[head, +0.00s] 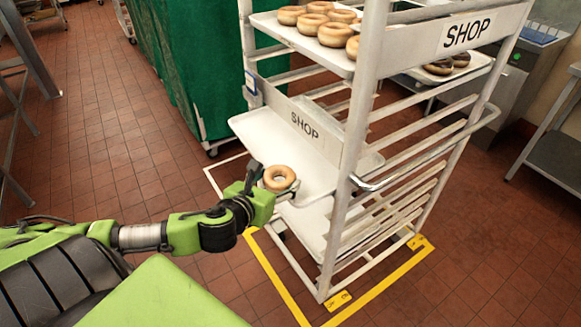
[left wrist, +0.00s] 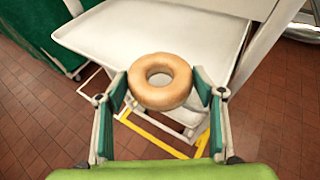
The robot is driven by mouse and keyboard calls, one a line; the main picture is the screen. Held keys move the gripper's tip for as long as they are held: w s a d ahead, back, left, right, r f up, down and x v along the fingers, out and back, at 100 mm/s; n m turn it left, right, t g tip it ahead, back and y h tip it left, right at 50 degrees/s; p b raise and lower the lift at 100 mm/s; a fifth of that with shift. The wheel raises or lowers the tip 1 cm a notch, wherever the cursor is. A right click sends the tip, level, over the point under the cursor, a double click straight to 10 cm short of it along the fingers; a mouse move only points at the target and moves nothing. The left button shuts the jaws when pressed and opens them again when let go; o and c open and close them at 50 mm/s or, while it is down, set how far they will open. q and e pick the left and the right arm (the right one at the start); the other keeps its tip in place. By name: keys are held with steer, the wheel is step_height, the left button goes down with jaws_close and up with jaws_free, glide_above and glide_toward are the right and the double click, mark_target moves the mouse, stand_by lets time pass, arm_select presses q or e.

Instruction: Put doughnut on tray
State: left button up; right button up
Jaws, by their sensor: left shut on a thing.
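A plain golden doughnut (head: 279,178) is held in my left gripper (head: 270,186), at the front left edge of a white tray (head: 285,150) on the rack. In the left wrist view the doughnut (left wrist: 160,82) sits between the two green fingers of my left gripper (left wrist: 162,92), which are shut on it. The empty tray (left wrist: 165,35) lies beyond the doughnut there. I cannot tell how high the doughnut is above the tray's level. My right gripper is not in view.
The white rack (head: 350,150) has upright posts and a "SHOP" board (head: 305,125) across it above the tray. An upper tray (head: 290,28) holds several doughnuts. A green curtain (head: 190,60) hangs behind. Yellow tape (head: 275,275) marks the brick-coloured floor around the rack.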

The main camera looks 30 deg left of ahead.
mark_target(289, 171)
arm_select(q)
steer(key=w, duration=0.2)
steer(key=w+a, duration=0.1)
steer(key=w, duration=0.2)
steer(key=w+p, duration=0.1)
steer(key=w, duration=0.2)
steer(key=shift+a, duration=0.2)
steer(key=shift+w, duration=0.2)
steer(key=shift+f, duration=1.75)
steer(key=o, duration=0.8)
steer(key=shift+s+f, duration=0.1)
steer(key=shift+f, duration=0.05)
steer(key=shift+r, duration=0.2)
steer(key=shift+s, duration=0.3)
steer(key=v, duration=1.1)
steer(key=shift+s+r, duration=0.1)
steer(key=shift+s, duration=0.05)
